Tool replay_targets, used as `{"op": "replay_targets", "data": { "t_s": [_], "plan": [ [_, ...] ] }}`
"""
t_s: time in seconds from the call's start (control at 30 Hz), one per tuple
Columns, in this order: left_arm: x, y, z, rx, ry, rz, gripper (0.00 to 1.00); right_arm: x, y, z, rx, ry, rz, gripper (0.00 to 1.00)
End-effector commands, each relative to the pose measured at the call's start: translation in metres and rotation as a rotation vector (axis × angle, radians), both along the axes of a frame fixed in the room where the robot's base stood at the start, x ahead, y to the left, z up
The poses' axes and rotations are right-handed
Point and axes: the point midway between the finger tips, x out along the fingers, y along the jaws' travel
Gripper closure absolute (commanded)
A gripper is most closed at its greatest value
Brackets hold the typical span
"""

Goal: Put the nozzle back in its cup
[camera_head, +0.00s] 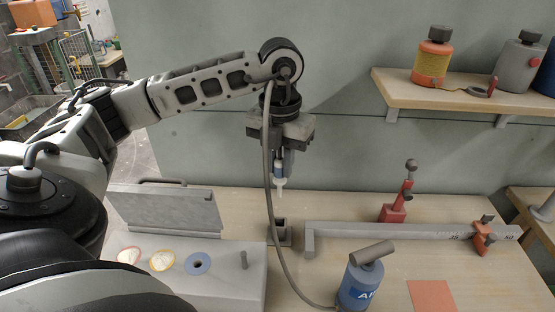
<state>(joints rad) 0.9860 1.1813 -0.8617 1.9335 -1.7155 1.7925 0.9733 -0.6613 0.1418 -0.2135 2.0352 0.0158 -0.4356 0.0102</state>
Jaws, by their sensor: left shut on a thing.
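My left gripper (281,150) points down and is shut on the nozzle (280,183), a slim blue and white piece with a pale tip. The nozzle hangs upright in the air, tip down. A small dark square cup (286,233) stands on the bench below it, close to straight under the tip. The nozzle's tip is apart from the cup. A grey hose (267,180) runs down past the gripper, passes in front of the cup's left side and reaches a blue canister (361,283). My right gripper is not in view.
A grey lidded box (225,270) with coloured rings is left of the cup. A long grey ruler-like bar (390,231) with a red clamp (484,238) lies to the right. A red stand (394,212) is behind it. An orange square (432,296) lies in front.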

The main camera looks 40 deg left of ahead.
Motion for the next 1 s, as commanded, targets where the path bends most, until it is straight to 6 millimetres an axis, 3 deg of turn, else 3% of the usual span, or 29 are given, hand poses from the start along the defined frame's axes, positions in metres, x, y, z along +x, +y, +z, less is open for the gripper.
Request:
{"op": "replay_targets", "data": {
  "t_s": [0.6,1.0],
  "plan": [
    [0.0,0.0,-0.053,0.0,0.0,-0.103,1.0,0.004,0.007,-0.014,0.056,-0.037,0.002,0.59],
    [0.0,0.0,-0.066,-0.001,-0.001,-0.137,1.0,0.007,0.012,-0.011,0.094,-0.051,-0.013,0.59]
  ]
}}
